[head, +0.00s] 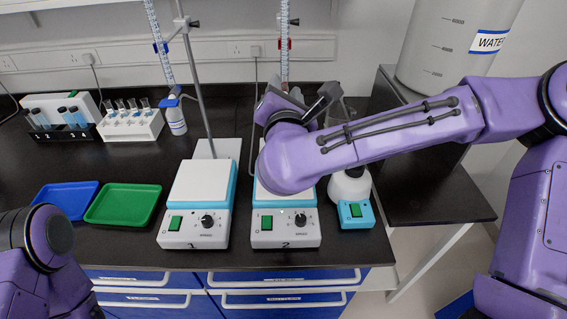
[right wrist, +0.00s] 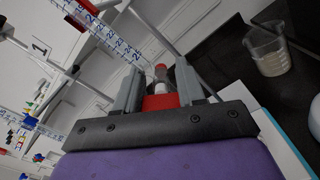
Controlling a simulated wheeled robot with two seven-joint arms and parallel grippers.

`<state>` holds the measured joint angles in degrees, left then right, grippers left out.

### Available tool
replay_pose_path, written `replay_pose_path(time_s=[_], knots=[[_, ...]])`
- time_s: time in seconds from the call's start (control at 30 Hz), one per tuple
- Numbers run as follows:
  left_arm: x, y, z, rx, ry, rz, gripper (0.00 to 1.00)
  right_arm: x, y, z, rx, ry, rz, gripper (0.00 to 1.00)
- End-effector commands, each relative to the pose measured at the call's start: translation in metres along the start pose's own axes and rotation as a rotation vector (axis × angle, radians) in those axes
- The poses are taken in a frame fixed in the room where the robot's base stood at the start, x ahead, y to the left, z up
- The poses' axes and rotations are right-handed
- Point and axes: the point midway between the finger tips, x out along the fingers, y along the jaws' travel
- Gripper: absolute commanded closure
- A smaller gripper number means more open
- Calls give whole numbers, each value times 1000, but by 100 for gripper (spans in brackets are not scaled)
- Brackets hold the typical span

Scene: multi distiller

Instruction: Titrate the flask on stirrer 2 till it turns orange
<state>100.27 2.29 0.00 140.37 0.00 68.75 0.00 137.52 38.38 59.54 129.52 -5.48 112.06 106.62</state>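Stirrer 2 (head: 286,228) stands in the middle of the head view, its plate mostly covered by my right forearm. No flask shows on it; that area is hidden. A burette with a red clamp (head: 284,44) rises behind it. My right gripper (head: 300,98) is above and behind stirrer 2, at the burette's lower part. In the right wrist view, a red part (right wrist: 160,101), apparently the stopcock, lies between the two fingers at the end of a graduated burette (right wrist: 112,32). Whether the fingers press on it is unclear. My left gripper is out of view; only my left arm shows.
Stirrer 1 (head: 194,229) stands left of stirrer 2. A beaker (right wrist: 269,52) shows in the right wrist view. A WATER tank (head: 440,50) stands right.

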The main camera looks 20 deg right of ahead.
Motion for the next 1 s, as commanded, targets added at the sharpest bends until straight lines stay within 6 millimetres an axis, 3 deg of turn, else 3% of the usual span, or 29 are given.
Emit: replay_pose_path(time_s=[0.2,0.4,0.6,0.77,0.8,0.83,0.87,1.0], knots=[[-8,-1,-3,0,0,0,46,0,2,2,-285,-4,0,91],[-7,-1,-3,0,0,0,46,0,1,1,-299,-2,0,91],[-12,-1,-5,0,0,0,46,0,2,1,-545,-1,1,91],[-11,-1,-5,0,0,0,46,0,1,-1,-552,1,0,91],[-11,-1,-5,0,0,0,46,0,1,-1,-551,1,0,51],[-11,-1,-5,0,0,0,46,0,1,-1,-551,1,0,41],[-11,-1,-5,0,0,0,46,0,1,-1,-551,1,0,34],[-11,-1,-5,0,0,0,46,0,1,-1,-549,0,0,34]])
